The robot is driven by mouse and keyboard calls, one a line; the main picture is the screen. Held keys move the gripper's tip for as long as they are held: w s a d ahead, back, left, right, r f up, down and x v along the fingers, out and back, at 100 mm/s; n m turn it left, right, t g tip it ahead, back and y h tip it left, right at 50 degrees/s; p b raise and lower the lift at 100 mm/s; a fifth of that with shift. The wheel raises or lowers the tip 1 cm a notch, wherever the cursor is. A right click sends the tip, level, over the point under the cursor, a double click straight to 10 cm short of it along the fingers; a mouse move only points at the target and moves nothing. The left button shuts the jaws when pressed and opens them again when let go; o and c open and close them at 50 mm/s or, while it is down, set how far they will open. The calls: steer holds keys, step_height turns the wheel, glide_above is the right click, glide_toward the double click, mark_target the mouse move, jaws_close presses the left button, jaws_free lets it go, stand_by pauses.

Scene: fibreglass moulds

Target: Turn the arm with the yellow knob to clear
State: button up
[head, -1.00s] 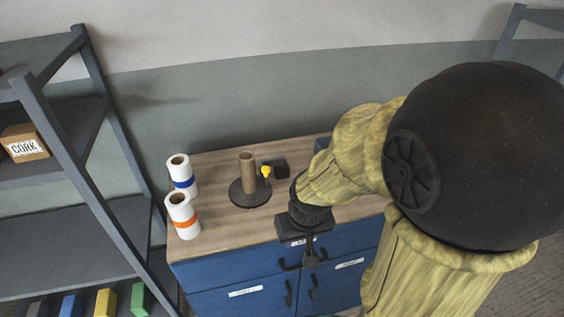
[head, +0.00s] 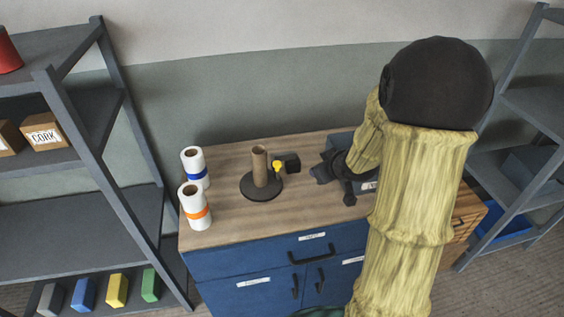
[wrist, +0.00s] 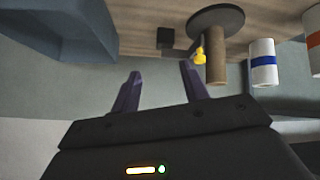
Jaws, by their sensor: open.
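The arm with the yellow knob (head: 277,166) is on the counter beside an upright brown cardboard tube (head: 260,166), which stands on a round dark base (head: 262,190). A black block (head: 291,162) is just right of the knob. In the wrist view the yellow knob (wrist: 200,56) shows next to the tube (wrist: 215,70), past the right fingertip. My gripper (wrist: 160,80) is open and empty, its two dark fingers apart. In the head view it is right of the knob and black block, apart from them, and partly hidden by my wrist.
Two white rolls stand left of the base, one with a blue band (head: 194,168), one with an orange band (head: 196,207). A blue-grey bin (wrist: 60,30) is near my gripper. Shelving (head: 118,110) flanks the counter (head: 225,222) on the left. The counter front is clear.

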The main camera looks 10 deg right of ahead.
mark_target(280, 164)
steer(key=n+y, duration=0.1)
steer(key=y, duration=0.2)
steer(key=d+n+y+p, duration=0.1)
steer(key=n+y, duration=0.1)
steer(key=y, duration=0.1)
steer(key=d+n+y, duration=0.1)
steer(key=n+y, duration=0.1)
steer(key=shift+d+f+t+y, duration=0.2)
steer(key=shift+f+t+y, duration=0.1)
steer(key=shift+f+y, duration=0.1)
steer(key=shift+s+r, duration=0.1)
steer(key=shift+s, duration=0.1)
steer(key=p+x, duration=0.3)
steer(key=x, duration=1.4)
steer(key=shift+w+a+p, duration=0.25)
steer(key=shift+p, duration=0.15)
steer(key=shift+d, duration=0.1)
jaws_close()
